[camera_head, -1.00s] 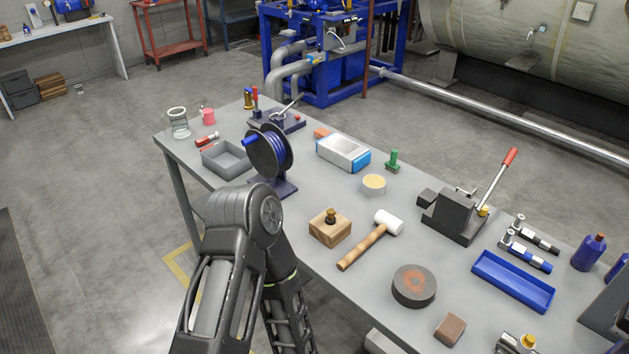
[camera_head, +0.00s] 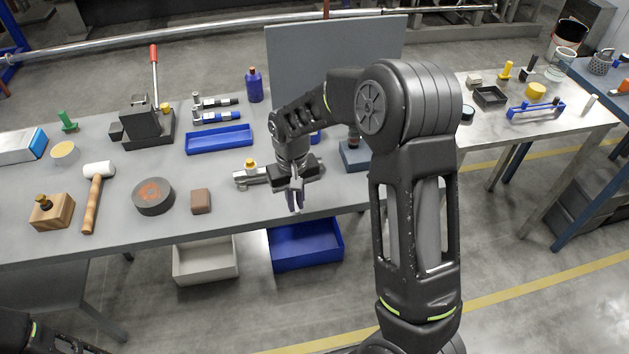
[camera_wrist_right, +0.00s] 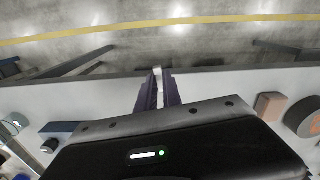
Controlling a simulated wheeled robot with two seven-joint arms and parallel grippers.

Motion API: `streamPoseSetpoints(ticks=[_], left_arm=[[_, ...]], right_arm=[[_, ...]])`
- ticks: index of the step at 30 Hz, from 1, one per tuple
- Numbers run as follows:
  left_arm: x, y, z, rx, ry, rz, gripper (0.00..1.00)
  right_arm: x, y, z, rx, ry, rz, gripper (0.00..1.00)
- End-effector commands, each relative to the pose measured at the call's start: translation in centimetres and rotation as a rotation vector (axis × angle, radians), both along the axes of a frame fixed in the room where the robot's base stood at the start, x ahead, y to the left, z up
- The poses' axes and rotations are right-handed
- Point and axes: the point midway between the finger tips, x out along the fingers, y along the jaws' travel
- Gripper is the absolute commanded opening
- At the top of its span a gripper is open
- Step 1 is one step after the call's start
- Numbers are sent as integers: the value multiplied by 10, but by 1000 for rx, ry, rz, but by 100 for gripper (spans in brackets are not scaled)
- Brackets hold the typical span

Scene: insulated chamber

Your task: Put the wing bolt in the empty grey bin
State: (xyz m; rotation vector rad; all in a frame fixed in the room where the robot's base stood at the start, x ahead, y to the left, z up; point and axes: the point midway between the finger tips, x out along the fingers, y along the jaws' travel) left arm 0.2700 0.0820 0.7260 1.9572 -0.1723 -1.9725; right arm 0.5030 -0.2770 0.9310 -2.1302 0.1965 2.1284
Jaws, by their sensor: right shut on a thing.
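My right gripper (camera_head: 296,200) is at the table's front edge, fingers pointing down. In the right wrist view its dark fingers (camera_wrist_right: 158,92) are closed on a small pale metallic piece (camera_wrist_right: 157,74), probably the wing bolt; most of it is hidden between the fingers. I cannot make it out in the head view. A light grey open bin (camera_head: 206,276) is below the tabletop, left of and lower than the gripper; its visible inside looks empty. My left gripper is out of view; only part of that arm shows at the lower left.
A blue bin (camera_head: 306,262) stands beside the grey one. A metal clamp-like tool (camera_head: 250,176) lies beside the gripper.

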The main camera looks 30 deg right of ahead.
Motion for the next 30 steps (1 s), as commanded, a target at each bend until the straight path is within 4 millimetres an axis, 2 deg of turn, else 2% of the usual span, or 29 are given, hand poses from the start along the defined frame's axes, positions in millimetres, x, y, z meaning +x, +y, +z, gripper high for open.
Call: streamPoseSetpoints(ticks=[1,6,9,12,22,27,30], left_arm=[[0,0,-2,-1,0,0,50],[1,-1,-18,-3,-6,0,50],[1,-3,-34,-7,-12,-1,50],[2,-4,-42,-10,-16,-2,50],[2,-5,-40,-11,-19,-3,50],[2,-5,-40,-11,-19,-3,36],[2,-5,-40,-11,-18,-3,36]], right_arm=[[-2,13,-13,0,5,30,0],[-8,52,-61,2,5,119,0],[-13,68,-91,3,4,156,0],[-14,76,-106,4,1,174,0],[-15,78,-107,5,1,180,0],[-15,78,-107,5,1,180,0],[-15,78,-107,5,1,180,0]])
